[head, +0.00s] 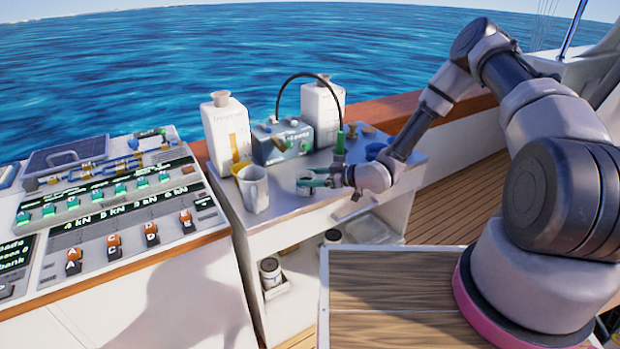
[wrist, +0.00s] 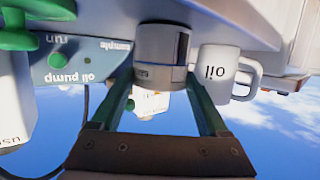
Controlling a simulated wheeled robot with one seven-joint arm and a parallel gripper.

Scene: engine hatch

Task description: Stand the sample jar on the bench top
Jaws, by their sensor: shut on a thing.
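The sample jar (wrist: 160,55) is a short pale cylinder with a grey label band, between the two green fingers of my gripper (wrist: 162,78) in the wrist view. My gripper (head: 318,181) is shut on it, low over the grey bench top (head: 300,205) in the head view. The jar (head: 304,178) is small and partly covered by the fingers there. The wrist view is upside down; the jar's base is at or very near the bench top (wrist: 240,30). I cannot tell whether it touches.
A white oil mug (head: 254,190) stands left of the jar. The oil pump box (head: 282,141) and two white bottles, one left (head: 227,130) and one right (head: 322,112), stand behind. A green handle (head: 340,146) rises nearby. Other jars (head: 270,271) sit on a shelf below.

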